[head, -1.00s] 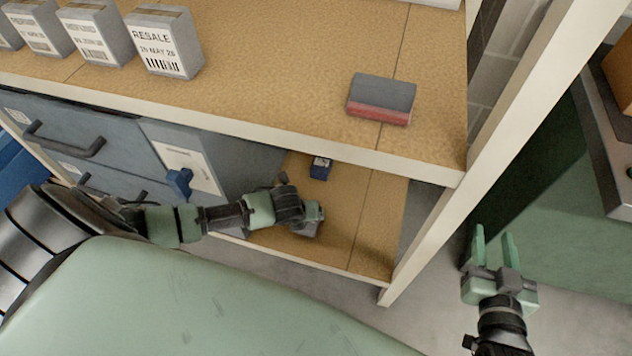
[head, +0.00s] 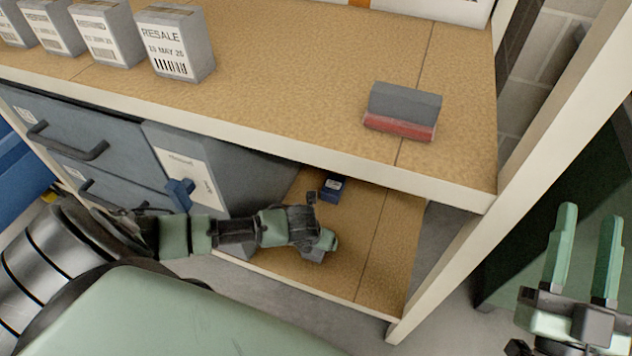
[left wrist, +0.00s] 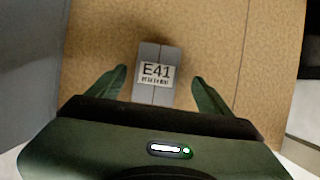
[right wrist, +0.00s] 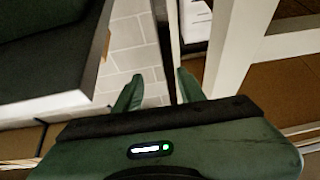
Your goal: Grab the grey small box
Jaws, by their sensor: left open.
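A small grey box with a white E41 label (left wrist: 155,72) lies on the lower wooden shelf (head: 375,235). In the left wrist view it sits between the two green fingers of my left gripper (left wrist: 158,92), with a gap on each side. In the head view my left gripper (head: 325,243) is low over that shelf and hides most of the box. The left gripper is open and empty. My right gripper (head: 585,250) is open and empty, right of the rack post; its fingers also show apart in the right wrist view (right wrist: 157,92).
Grey-blue drawers (head: 90,150) flank the left; a white post (head: 500,190) stands right.

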